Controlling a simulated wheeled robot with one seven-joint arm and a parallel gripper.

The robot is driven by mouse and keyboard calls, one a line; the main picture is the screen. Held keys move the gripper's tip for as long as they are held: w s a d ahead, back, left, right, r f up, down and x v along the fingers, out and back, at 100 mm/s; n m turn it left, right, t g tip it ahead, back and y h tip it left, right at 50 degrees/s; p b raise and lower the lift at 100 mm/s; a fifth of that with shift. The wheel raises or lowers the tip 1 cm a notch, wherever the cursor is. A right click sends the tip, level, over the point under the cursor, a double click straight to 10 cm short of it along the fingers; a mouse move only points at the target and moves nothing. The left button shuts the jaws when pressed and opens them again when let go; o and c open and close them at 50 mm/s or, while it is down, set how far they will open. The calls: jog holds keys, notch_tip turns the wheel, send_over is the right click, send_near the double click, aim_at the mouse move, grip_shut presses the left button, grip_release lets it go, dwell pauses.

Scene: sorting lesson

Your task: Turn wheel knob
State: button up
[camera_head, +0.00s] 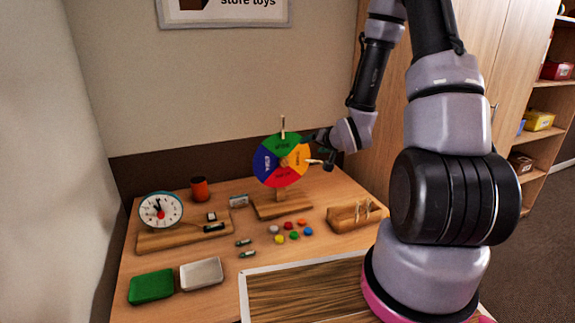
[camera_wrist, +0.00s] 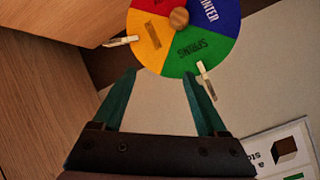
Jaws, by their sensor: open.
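The season wheel (camera_head: 268,170) stands upright on a wooden base at the back of the table, with green on top, orange right, red below and blue left. Its round wooden knob (camera_wrist: 180,17) is at the wheel's centre, near the top edge of the wrist view. My gripper (camera_wrist: 160,75) is open and empty. Its two teal fingers point towards the wheel, tips by the green and orange sectors, apart from the knob. In the head view my gripper (camera_head: 312,147) is at the wheel's upper right; its fingers are hard to make out.
Clothespins are on the rim at the top (camera_head: 283,127) and right (camera_head: 314,161). A wooden box (camera_head: 345,217) stands right of the base. Coloured counters (camera_head: 279,239) lie in front. A clock (camera_head: 160,210), green tray (camera_head: 151,287) and white tray (camera_head: 201,273) are left.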

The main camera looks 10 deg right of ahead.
jog(key=m+t+y, duration=0.1)
jog(key=t+y, duration=0.1)
send_near(285, 163)
jog(key=s+d, duration=0.2)
jog(key=x, duration=0.7)
jog(key=a+x, duration=0.1)
jog(key=x, duration=0.2)
jog(key=shift+w+a+r, duration=0.2)
jog(key=shift+w, duration=0.1)
grip_shut()
